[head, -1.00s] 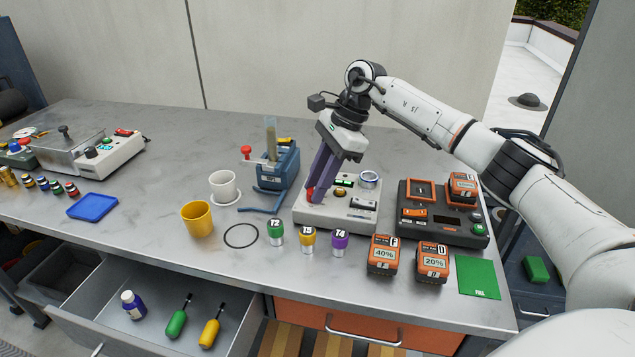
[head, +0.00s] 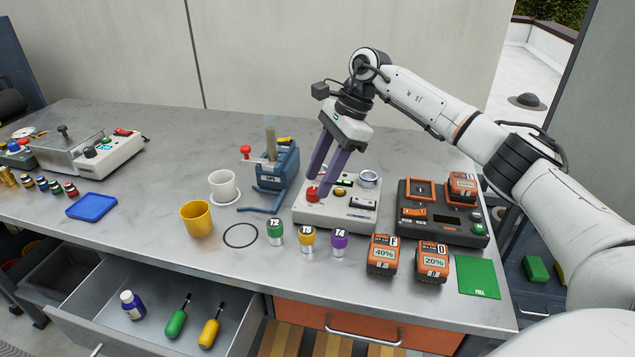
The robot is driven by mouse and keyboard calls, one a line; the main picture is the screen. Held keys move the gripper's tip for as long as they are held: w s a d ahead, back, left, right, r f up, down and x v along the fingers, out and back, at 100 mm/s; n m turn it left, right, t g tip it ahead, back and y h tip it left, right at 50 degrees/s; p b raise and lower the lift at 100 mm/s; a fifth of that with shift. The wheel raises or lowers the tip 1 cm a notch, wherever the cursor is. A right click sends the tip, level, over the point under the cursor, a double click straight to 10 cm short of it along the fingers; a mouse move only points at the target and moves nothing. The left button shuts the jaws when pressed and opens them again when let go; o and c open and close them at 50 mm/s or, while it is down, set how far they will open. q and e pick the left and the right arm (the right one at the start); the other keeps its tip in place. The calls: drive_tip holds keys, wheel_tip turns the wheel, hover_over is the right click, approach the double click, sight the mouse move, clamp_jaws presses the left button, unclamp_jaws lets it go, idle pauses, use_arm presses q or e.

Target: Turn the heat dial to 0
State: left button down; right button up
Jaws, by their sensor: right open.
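My right gripper (head: 318,190) is open, its two purple fingers pointing down over the left part of a white device (head: 315,217). A red knob (head: 312,194) on this device shows at the fingertips; whether they touch it I cannot tell. A yellow knob (head: 340,191) sits just right of the fingers. A grey-and-white machine (head: 118,152) at the far left carries a black dial (head: 90,152). No label or setting is readable, so I cannot tell which control is the heat dial. My left gripper is out of view.
A blue holder (head: 277,168) stands left of the device, with a white cup (head: 223,186) and a yellow cup (head: 196,218) beyond. Capped vials, orange batteries (head: 382,256) and a dark charger (head: 440,228) crowd the front and right. A drawer (head: 150,320) is open below.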

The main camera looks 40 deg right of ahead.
sight(335, 196)
drive_tip(key=v, duration=0.8)
drive_tip(key=shift+r, duration=0.2)
drive_tip(key=shift+s+f, duration=0.1)
